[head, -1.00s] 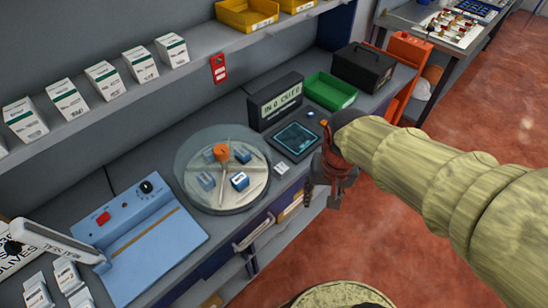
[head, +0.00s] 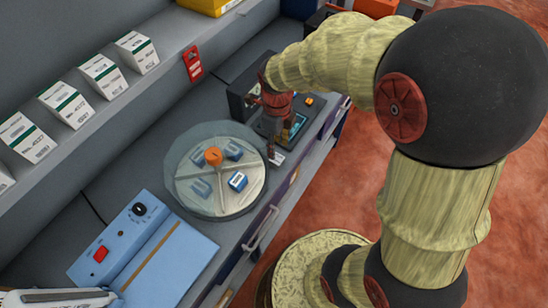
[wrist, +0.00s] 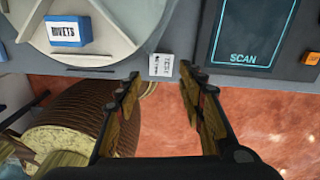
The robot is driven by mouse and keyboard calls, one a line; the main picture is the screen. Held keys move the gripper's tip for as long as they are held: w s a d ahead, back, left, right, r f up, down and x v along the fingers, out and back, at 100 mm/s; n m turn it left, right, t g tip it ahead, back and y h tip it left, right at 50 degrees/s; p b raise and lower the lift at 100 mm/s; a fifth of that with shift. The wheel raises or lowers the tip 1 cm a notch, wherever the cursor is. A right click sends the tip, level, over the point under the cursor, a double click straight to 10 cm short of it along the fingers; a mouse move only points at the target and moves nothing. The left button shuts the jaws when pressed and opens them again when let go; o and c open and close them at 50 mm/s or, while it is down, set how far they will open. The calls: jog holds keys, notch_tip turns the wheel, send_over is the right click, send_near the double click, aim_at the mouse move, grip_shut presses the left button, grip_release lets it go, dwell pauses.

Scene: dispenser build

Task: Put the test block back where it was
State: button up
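The test block, a small white block with dark print (wrist: 160,65), sits on the grey bench near its front edge, between the round dispenser and the scan pad. In the head view it shows (head: 278,158) just by my fingertips. My gripper (wrist: 161,72) is open and empty. In the wrist view the block lies beyond the fingertips, lined up with the gap between them; I cannot tell the exact distance. The scan pad, dark with a cyan outline and "SCAN" (wrist: 250,30), is right of the block. In the head view my gripper (head: 271,155) partly covers the pad.
The round dispenser (head: 215,206) with a clear wall stands left of the block. It holds a blue block labelled RIVETS (wrist: 68,35) and blue U-shaped shapes. An orange button (head: 309,101) is by the pad. A blue machine (head: 150,250) stands at lower left.

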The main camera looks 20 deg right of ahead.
aim_at(277, 159)
jog(key=shift+m, duration=0.5)
jog(key=shift+f, duration=0.15)
notch_tip(277, 159, down, 8)
jog(key=b, duration=0.2)
jog(key=shift+d+r+b, duration=0.1)
jog(key=shift+r+b, duration=0.1)
jog(key=shift+b, duration=0.1)
jog(key=shift+c, duration=0.2)
grip_shut()
